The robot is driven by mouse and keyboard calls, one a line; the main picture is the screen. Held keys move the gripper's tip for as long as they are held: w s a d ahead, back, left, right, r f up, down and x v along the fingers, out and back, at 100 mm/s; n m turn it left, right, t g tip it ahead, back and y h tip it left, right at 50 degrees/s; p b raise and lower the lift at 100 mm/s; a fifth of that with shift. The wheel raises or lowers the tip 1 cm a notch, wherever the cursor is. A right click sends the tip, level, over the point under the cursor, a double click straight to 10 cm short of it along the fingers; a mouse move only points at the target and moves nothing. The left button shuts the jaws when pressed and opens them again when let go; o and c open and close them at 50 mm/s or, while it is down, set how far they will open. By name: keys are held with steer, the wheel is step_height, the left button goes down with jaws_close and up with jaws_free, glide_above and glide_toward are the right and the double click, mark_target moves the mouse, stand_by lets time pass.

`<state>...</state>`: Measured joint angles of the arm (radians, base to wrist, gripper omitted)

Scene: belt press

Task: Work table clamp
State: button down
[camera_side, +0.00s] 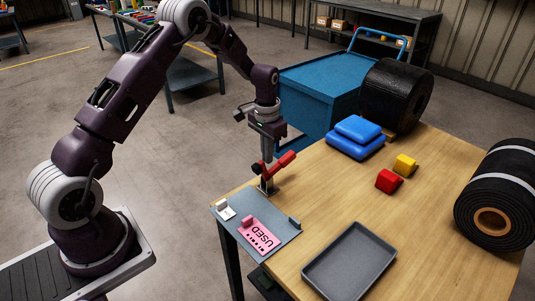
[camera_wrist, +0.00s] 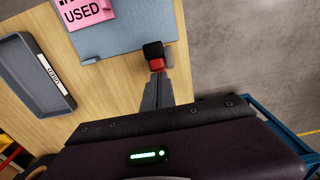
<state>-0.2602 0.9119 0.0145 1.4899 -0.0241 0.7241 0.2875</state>
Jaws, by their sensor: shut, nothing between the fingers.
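The table clamp (camera_side: 267,183) stands at the wooden table's left edge, behind the grey plate. Its red handle (camera_side: 286,159) tilts up to the right in the side view. In the wrist view a red part with a black end (camera_wrist: 153,50) shows just beyond my fingertips. My gripper (camera_side: 267,157) points down over the clamp, its fingers shut and empty. It also shows in the wrist view (camera_wrist: 157,76). The tips are at or very close to the red handle; I cannot tell whether they touch. The clamp's lower part is mostly hidden in the wrist view.
The grey plate (camera_side: 279,238) carries a pink USED card (camera_side: 262,238) and small blocks. A grey tray (camera_side: 349,262), red block (camera_side: 388,181), yellow block (camera_side: 405,165), blue pads (camera_side: 356,138) and black rolls (camera_side: 497,190) are on the table. A blue cart (camera_side: 318,95) stands behind.

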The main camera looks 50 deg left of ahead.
mark_target(257, 166)
steer(key=shift+s+t, duration=0.4)
steer(key=shift+s, duration=0.1)
steer(key=shift+s+f+t, duration=0.1)
steer(key=shift+s+t, duration=0.6)
steer(key=shift+t, duration=0.1)
steer(key=shift+s+f+t, duration=0.2)
steer(key=shift+s+t, duration=0.35)
steer(key=shift+s, duration=0.05)
steer(key=shift+s+f+t, duration=0.15)
steer(key=shift+s+t, duration=0.4)
steer(key=shift+s+f, duration=1.45)
steer(key=shift+f, duration=0.3)
steer(key=shift+s+f, duration=1.45)
steer(key=shift+f, duration=0.3)
steer(key=shift+s+f, duration=0.1)
steer(key=shift+f, duration=0.05)
